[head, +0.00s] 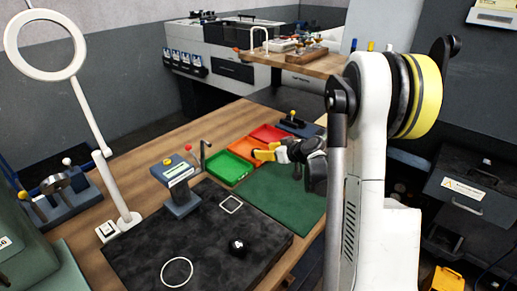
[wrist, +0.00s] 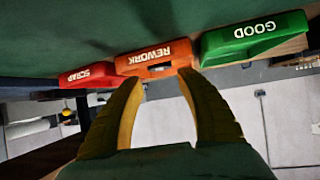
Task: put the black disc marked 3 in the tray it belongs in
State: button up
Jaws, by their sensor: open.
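The black disc (head: 237,246) lies on the dark mat (head: 130,240) in the head view, its small white mark too small to read surely. The green tray (head: 229,168), orange tray (head: 241,149) and red tray (head: 268,134) stand in a row behind the mat. In the wrist view their labels appear upside down: GOOD on green (wrist: 254,38), REWORK on orange (wrist: 155,62), SCRAP on red (wrist: 88,75). My gripper (head: 259,154) is by the orange tray, well away from the disc. Its yellow fingers (wrist: 160,76) are apart with nothing between them.
A grey device with a display (head: 178,178) stands at the mat's back edge. A green mat (head: 285,195) lies right of the dark mat. A ring lamp (head: 108,175) stands at left. White ring and square outlines mark the dark mat.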

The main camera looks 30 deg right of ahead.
jog(key=p+v, duration=0.1)
jog(key=v, duration=0.4)
jog(key=shift+s+r, duration=0.2)
jog(key=shift+s, duration=0.05)
jog(key=s+a+r+g, duration=0.2)
jog(key=s+a+r, duration=0.25)
jog(key=a, duration=0.45)
jog(key=s+a+r+g, duration=0.25)
jog(key=s+a, duration=0.35)
jog(key=a, duration=0.3)
jog(key=s+a+m+h, duration=0.1)
jog(key=s+a, duration=0.2)
jog(key=s, duration=0.4)
jog(key=s+a+r+h, duration=0.1)
jog(key=s+a, duration=0.2)
jog(key=s, duration=0.5)
jog(key=shift+s+a+m, duration=0.25)
jog(key=shift+a+m, duration=0.05)
jog(key=shift+m, duration=0.1)
jog(key=shift+g, duration=0.25)
